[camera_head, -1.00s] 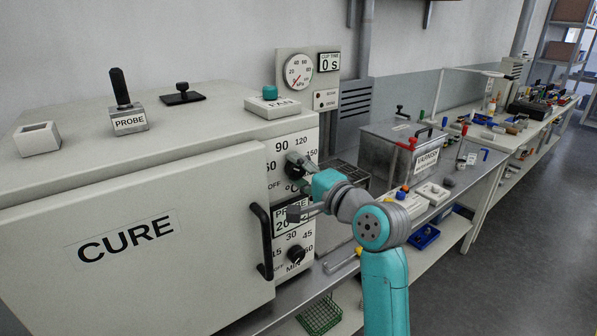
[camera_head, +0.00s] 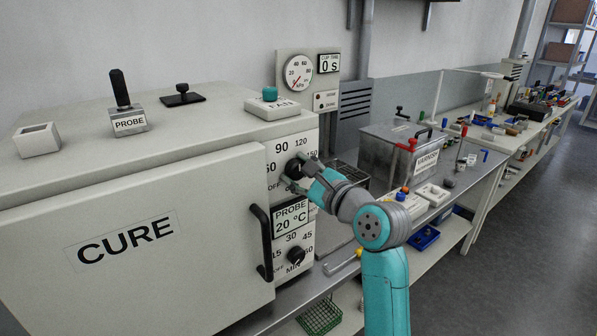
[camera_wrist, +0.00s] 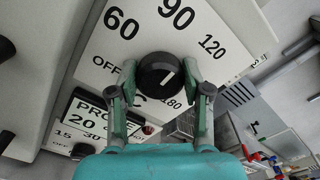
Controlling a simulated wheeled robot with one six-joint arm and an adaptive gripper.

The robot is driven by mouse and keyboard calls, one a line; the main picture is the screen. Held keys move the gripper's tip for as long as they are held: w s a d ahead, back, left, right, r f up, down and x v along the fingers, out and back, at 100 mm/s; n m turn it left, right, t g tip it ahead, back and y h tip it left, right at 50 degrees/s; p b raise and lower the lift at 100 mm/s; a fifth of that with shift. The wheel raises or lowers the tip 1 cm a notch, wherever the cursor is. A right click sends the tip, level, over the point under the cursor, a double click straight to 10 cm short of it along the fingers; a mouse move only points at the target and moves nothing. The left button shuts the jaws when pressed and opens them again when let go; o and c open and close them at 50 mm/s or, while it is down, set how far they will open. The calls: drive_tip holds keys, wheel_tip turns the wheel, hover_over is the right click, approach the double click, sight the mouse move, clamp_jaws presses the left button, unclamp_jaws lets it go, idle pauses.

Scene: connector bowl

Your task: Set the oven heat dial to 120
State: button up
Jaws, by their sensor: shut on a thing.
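The oven heat dial (camera_head: 293,168) is a round black knob on the panel right of the CURE door. In the wrist view the dial (camera_wrist: 158,72) sits among the marks OFF, 60, 90, 120 and 180; the right finger hides the stretch between 120 and 180. Its white pointer line slants to the upper right, roughly toward the 90–120 side; I cannot read the exact setting. My gripper (camera_wrist: 160,77) is shut on the dial, one finger on its left and one on its right. My gripper also shows in the head view (camera_head: 293,176).
Below the dial are the PROBE display (camera_head: 290,218) reading 20 °C and a minute timer knob (camera_head: 296,255). The black door handle (camera_head: 262,242) stands out just left of them. A grey VARNISH box (camera_head: 402,155) stands on the bench to the right.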

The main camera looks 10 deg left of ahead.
drive_tip(key=m, duration=0.5)
drive_tip(key=shift+w+d, duration=0.1)
drive_tip(key=shift+f+m, duration=0.1)
drive_tip(key=shift+m, duration=0.2)
idle(0.4)
drive_tip(key=o, duration=1.2)
drive_tip(key=shift+c, duration=0.2)
drive_tip(key=shift+d, duration=0.1)
drive_tip(key=v, duration=1.2)
